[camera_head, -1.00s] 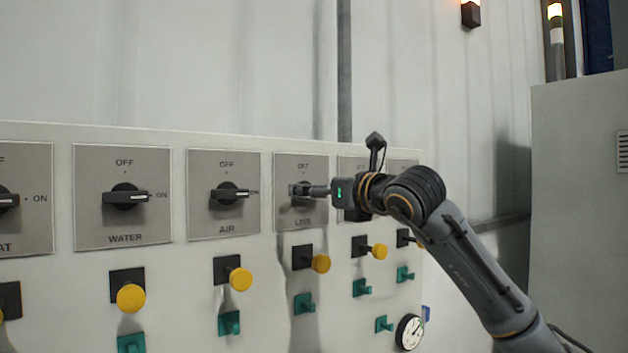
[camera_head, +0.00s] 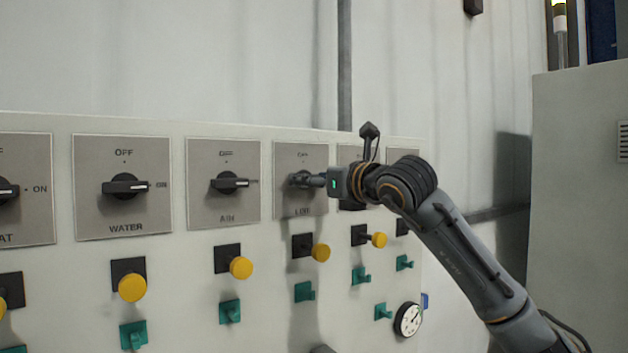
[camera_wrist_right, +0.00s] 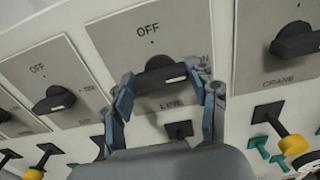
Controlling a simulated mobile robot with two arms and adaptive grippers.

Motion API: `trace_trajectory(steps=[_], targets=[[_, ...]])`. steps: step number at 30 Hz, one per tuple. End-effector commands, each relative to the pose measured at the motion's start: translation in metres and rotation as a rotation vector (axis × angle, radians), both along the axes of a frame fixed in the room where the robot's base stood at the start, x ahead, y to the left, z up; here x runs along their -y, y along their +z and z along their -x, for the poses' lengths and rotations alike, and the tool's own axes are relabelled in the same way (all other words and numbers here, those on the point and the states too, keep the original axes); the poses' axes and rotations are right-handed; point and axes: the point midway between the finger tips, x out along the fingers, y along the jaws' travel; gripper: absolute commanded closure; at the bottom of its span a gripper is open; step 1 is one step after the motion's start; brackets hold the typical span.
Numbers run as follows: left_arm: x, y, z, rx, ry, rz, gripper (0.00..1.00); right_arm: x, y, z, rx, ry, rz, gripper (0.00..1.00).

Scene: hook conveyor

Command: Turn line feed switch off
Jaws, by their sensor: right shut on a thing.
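The line feed switch is a black rotary knob on a grey plate (camera_head: 291,209) marked LINE in the head view. In the right wrist view its knob (camera_wrist_right: 160,76) lies between my fingers, with its white mark at the right end, on the ON side. OFF is printed above it. My right gripper (camera_head: 300,181) reaches the knob from the right and is shut on it, with one finger on each side in the right wrist view (camera_wrist_right: 163,90). In the head view the fingers and knob overlap, so the knob's angle is hard to see. My left gripper is out of view.
The WATER switch (camera_head: 125,187) and AIR switch (camera_head: 229,183) are to the left, both pointing toward ON. The CRANE switch (camera_wrist_right: 297,42) is close on the right. Yellow buttons (camera_head: 241,268) and teal levers (camera_head: 230,312) stick out below. A grey cabinet (camera_head: 580,190) stands at right.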

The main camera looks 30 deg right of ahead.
Motion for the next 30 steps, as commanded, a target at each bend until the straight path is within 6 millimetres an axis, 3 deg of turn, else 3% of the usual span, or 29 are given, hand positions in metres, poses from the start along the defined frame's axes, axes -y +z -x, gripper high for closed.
trace_trajectory(steps=[11, 30], targets=[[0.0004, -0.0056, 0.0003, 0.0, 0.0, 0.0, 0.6, -0.0009, -0.0002, 0.0003, 0.032, 0.0, 0.219, 0.73], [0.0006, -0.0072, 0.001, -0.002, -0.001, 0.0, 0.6, -0.0026, -0.0005, 0.0006, 0.116, -0.001, 0.821, 0.73]])
